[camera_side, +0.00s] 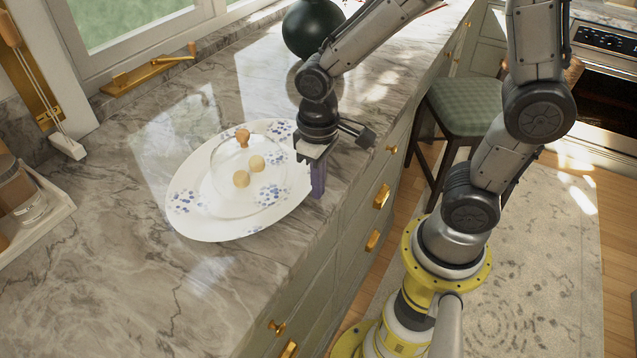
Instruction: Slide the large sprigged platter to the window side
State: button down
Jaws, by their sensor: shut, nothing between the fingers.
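The large sprigged platter (208,221) is a white oval with blue flower sprigs, lying flat on the marble counter. A clear glass dome (225,175) with a wooden knob (243,136) stands on it, with small round pale pieces (248,171) showing under the glass. My gripper (317,190) points down at the platter's right edge, near the counter's front edge. Its fingers are shut with nothing seen between them. I cannot tell whether they touch the rim. The window (130,20) is at the upper left, beyond the platter.
A dark green round vase (312,28) stands at the back of the counter. A tray (40,215) with a glass jar (22,195) is at the far left. The marble between platter and window is clear. A green-cushioned stool (465,105) stands right of the counter.

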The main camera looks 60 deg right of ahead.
jog(key=w, duration=1.8)
jog(key=shift+w+a, duration=0.15)
jog(key=shift+w, duration=0.2)
